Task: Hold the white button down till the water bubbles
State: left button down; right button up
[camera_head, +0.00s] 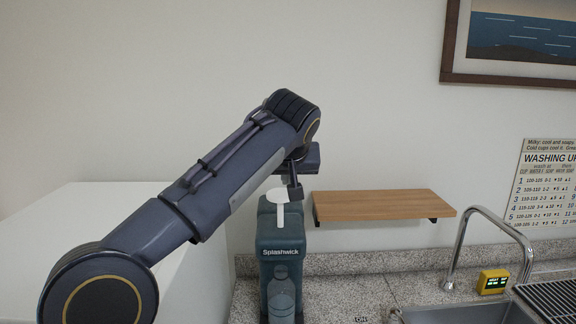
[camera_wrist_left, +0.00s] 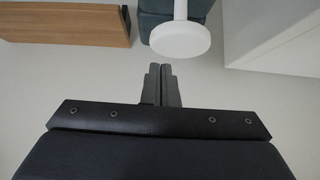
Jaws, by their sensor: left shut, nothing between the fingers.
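The white button (camera_head: 277,196) is a round disc on a white stem at the top of the dark teal Splashwick machine (camera_head: 268,240). A bottle (camera_head: 281,298) shows at the front of the machine; its water is too small and dim to show any bubbles. My left gripper (camera_head: 296,193) points down just right of the disc in the head view, shut and empty. In the left wrist view the shut fingertips (camera_wrist_left: 160,67) lie just short of the button's disc (camera_wrist_left: 181,41), a little to its left, and appear apart from it. My right gripper is out of view.
A wooden shelf (camera_head: 384,206) is on the wall right of the machine. A sink with a curved tap (camera_head: 485,211), a small yellow device (camera_head: 493,281) and a dark rack (camera_head: 553,295) are further right. A white block (camera_head: 80,215) stands left. Speckled counter (camera_head: 345,290) is clear beside the machine.

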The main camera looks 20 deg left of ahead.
pick_arm(q)
jog(key=shift+f, duration=0.25)
